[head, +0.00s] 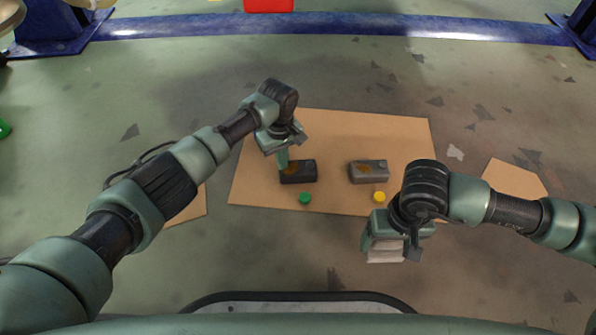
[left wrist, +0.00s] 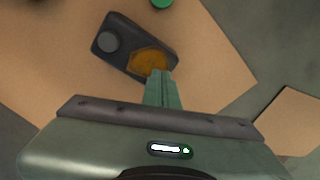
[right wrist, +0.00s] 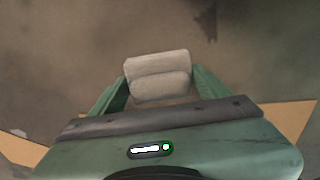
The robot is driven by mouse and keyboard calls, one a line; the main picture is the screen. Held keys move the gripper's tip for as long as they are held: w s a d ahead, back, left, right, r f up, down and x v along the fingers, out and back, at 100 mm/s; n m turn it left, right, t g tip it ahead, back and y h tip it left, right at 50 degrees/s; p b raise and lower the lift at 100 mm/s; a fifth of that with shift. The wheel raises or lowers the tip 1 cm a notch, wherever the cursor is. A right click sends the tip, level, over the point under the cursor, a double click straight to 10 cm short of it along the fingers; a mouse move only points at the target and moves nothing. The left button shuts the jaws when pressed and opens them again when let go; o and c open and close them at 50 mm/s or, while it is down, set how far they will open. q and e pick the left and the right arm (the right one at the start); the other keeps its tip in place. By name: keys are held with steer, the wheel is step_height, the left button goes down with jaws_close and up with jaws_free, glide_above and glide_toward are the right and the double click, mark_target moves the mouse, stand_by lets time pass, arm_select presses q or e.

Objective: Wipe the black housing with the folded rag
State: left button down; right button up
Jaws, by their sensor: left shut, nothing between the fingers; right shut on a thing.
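The black housing (head: 301,175) lies on a cardboard sheet, with an orange-brown stain on its top. In the left wrist view the black housing (left wrist: 128,52) shows this stain (left wrist: 150,62) and a round grey disc. My left gripper (head: 283,160) is shut and empty, its fingertips (left wrist: 162,74) at the edge of the stain; I cannot tell whether they touch. My right gripper (head: 385,250) is shut on the folded rag (head: 384,257), off the cardboard's front right. The pale rag (right wrist: 157,75) sits between its fingers in the right wrist view.
A grey housing (head: 369,174) with a brownish stain lies right of the black one. A green cap (head: 304,198) and a yellow cap (head: 379,197) lie in front on the cardboard (head: 350,128). Another cardboard piece (head: 513,176) lies at the right. A blue beam (head: 330,28) crosses the back.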

arm_select(q)
steer(key=shift+f, duration=0.1)
step_height(320, 180, up, 6)
steer(key=p, duration=0.7)
arm_select(e)
step_height(320, 180, up, 7)
arm_select(q)
step_height(320, 180, up, 12)
steer(key=p, duration=0.8)
arm_select(e)
step_height(320, 180, up, 8)
